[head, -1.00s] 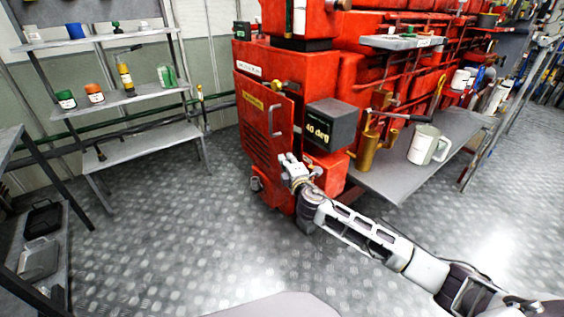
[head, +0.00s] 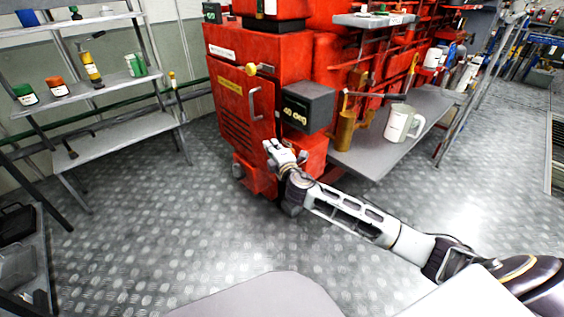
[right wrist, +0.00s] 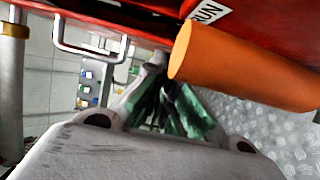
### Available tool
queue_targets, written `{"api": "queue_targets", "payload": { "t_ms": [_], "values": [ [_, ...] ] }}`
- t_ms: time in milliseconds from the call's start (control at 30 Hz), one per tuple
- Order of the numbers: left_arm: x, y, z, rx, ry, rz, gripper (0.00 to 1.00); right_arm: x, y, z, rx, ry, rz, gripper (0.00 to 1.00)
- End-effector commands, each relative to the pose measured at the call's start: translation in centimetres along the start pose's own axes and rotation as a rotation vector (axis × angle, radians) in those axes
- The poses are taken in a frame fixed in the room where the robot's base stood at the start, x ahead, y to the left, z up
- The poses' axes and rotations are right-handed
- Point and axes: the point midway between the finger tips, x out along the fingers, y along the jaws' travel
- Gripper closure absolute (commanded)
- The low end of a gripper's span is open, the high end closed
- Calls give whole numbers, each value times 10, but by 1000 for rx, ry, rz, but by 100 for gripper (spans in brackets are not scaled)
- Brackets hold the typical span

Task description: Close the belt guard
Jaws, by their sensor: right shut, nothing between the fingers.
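The belt guard (head: 236,105) is a red hinged panel with slots, a yellow label and a grey bar handle (head: 255,103), on the end of the red engine. It looks flush or nearly flush with the engine body; I cannot tell if it is fully seated. My right gripper (head: 278,151) is shut and empty, low in front of the engine beside the guard's lower right edge. I cannot tell if it touches. In the right wrist view a metal bar handle (right wrist: 88,52) shows on a red surface at upper left. My left gripper is not in view.
A dark "40 deg" box (head: 307,107) juts out right of the guard. An orange cylinder (right wrist: 245,68) is close to the right gripper. A grey bench (head: 375,150) bears a brass can (head: 345,130) and a mug (head: 400,123). Shelves (head: 95,100) stand left; the floor between is clear.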

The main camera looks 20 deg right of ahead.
Motion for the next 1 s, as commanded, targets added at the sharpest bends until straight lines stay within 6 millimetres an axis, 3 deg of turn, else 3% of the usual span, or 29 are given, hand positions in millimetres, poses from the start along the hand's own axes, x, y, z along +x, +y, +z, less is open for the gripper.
{"api": "queue_targets", "payload": {
  "t_ms": [1000],
  "values": [
    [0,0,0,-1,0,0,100,-85,-1,0,-1,0,-2,100]
  ]
}}
